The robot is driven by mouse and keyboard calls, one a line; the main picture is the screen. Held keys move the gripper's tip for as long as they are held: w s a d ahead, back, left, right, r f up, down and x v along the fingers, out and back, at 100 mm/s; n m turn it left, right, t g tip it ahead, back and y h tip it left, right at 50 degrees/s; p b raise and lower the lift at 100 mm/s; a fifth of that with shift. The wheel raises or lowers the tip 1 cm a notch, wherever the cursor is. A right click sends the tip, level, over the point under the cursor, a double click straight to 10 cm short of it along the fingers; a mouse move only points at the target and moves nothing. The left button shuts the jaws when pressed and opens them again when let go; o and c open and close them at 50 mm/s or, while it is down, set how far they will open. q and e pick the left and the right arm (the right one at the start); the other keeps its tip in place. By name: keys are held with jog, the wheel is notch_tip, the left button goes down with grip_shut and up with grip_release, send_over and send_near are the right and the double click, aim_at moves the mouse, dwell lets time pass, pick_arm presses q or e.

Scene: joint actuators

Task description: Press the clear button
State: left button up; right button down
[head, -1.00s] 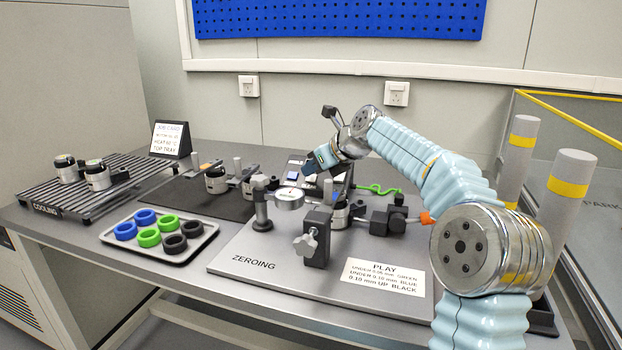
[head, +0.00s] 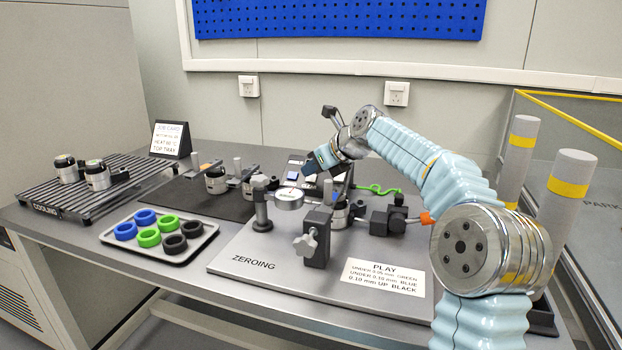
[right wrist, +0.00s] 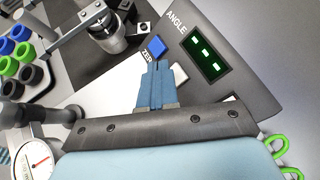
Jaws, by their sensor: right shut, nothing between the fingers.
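A dark control panel (right wrist: 235,75) fills the upper right of the right wrist view. It has a screen (right wrist: 205,52) marked ANGLE with green dashes, a blue button (right wrist: 155,47) whose label is partly readable as ZER, and a pale button (right wrist: 180,74) partly behind my fingers. I cannot read a clear label on any button. My right gripper (right wrist: 157,72) is shut and empty, its blue fingertips over the panel just below the blue button. I cannot tell whether they touch. My left gripper is not in view.
A dial gauge (head: 289,198) on a post and a clamp block (head: 316,237) stand in front of the panel on the ZEROING plate (head: 235,255). A tray (head: 200,243) of coloured rings and a cooling rack (head: 50,201) are left.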

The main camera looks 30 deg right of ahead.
jog(key=shift+w+d+f, duration=0.1)
dwell(0.6)
jog(key=shift+f, duration=0.15)
jog(key=shift+d+f, duration=0.1)
jog(key=shift+w+d+f+p, duration=0.15)
jog(key=shift+w+f+p, duration=0.05)
jog(key=shift+f+p, duration=0.15)
dwell(0.8)
jog(key=shift+r, duration=0.15)
jog(key=shift+s+r+p, duration=0.15)
jog(key=shift+r+p, duration=0.2)
jog(key=shift+p, duration=0.1)
jog(key=shift+s+a+r, duration=0.15)
jog(key=shift+a+r, duration=0.05)
jog(key=shift+a, duration=0.15)
